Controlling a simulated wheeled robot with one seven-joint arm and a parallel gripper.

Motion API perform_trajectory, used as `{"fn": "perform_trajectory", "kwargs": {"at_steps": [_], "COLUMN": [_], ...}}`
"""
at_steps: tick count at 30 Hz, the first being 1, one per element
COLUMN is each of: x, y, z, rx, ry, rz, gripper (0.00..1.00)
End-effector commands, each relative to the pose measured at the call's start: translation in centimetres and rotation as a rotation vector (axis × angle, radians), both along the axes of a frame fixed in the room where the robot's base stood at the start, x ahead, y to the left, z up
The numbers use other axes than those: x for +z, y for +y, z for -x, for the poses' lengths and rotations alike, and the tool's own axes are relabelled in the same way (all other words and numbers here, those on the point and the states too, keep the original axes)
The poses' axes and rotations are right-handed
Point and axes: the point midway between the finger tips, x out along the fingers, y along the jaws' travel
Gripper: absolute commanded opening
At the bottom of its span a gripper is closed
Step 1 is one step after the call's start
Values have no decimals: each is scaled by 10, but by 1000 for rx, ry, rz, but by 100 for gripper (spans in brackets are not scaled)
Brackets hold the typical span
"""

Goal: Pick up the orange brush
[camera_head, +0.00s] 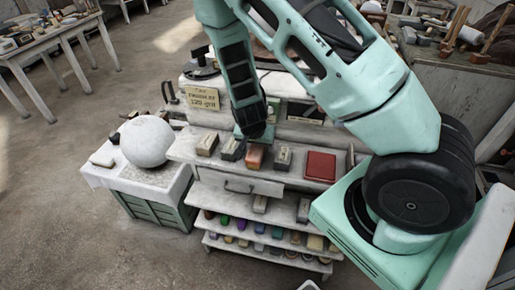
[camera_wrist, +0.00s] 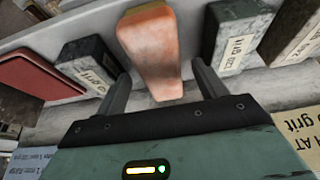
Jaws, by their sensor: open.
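The orange brush (camera_head: 255,156), a block-shaped piece, lies on the top shelf of the white stand, between grey blocks. In the wrist view the orange brush (camera_wrist: 152,52) lies ahead of and between the two fingers of my gripper (camera_wrist: 157,85). The fingers are apart, one to each side of its near end, and nothing is held. I cannot tell whether either finger touches it. In the head view my gripper (camera_head: 252,137) is just behind the brush, with the arm reaching down from above; its fingers are mostly hidden there.
Grey labelled blocks (camera_wrist: 237,38) (camera_wrist: 90,66) stand close on both sides. A red box (camera_head: 320,166) lies to the right on the white shelf (camera_head: 225,168). Lower shelves hold several coloured items. A white plaster sphere (camera_head: 147,141) rests on a side table. Open floor lies left.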

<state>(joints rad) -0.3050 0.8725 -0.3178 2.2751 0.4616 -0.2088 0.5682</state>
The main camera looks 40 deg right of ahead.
Motion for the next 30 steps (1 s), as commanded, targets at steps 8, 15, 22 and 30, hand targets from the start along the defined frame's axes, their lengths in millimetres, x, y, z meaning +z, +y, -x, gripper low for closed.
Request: {"fn": "perform_trajectory", "kwargs": {"at_steps": [8, 15, 22, 30], "x": [-25, -27, -27, -27], "y": [-8, -8, -8, -8], "z": [-7, -8, -8, -8], "rx": [0, 0, 0, 0], "ry": [1, -1, -1, -1], "rz": [1, 0, 0, 0], "gripper": [71, 71, 19, 20]}}
